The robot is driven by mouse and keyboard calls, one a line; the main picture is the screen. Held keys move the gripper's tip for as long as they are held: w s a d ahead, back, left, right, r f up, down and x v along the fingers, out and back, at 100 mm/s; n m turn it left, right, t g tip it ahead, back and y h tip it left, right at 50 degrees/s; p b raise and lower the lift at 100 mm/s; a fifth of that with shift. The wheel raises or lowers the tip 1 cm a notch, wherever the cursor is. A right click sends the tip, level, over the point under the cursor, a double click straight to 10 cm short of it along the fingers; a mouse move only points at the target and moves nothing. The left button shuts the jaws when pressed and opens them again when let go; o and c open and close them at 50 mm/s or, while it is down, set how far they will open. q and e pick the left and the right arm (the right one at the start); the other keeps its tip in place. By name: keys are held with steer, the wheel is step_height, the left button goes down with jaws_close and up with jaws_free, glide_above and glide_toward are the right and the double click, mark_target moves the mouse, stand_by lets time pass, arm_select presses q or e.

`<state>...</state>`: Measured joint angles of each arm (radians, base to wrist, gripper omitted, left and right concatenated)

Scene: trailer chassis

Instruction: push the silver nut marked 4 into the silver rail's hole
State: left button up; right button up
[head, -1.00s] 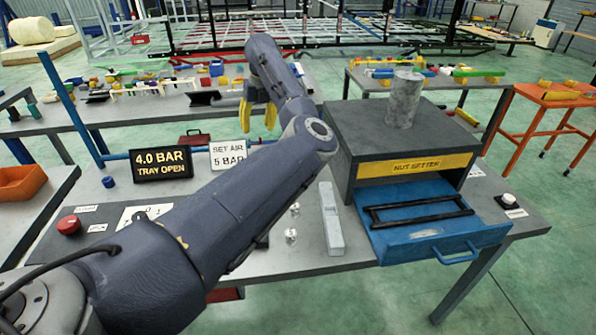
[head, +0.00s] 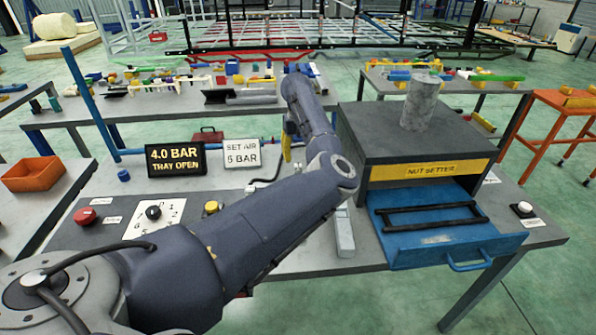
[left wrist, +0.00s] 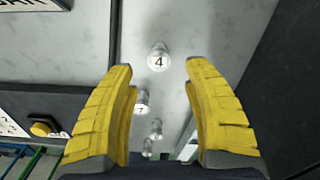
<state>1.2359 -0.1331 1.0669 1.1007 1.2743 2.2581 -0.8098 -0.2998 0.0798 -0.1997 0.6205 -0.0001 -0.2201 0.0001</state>
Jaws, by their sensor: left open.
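In the left wrist view, the silver nut marked 4 (left wrist: 158,58) stands on the grey table, its number facing me. It lies ahead of and between the yellow fingertips of my left gripper (left wrist: 159,68), which is open and empty. A silver nut marked 7 (left wrist: 142,103) and smaller silver nuts (left wrist: 155,128) stand beyond, between the fingers. In the head view, my left gripper (head: 287,140) is partly hidden by my arm. The silver rail (head: 344,235) lies on the table beside my forearm, partly covered by it. Its hole cannot be made out. My right gripper is not in view.
The nut setter (head: 428,170) stands right of the rail, its blue tray (head: 440,238) pulled out. Two signs, "4.0 BAR TRAY OPEN" (head: 175,160) and "SET AIR 5 BAR" (head: 240,154), stand at left. A dial (head: 153,212) and red button (head: 85,216) sit front left.

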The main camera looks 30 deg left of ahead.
mark_target(298, 165)
arm_select(q)
steer(key=shift+a+f, duration=0.1)
steer(key=shift+f, duration=3.1)
jaws_close()
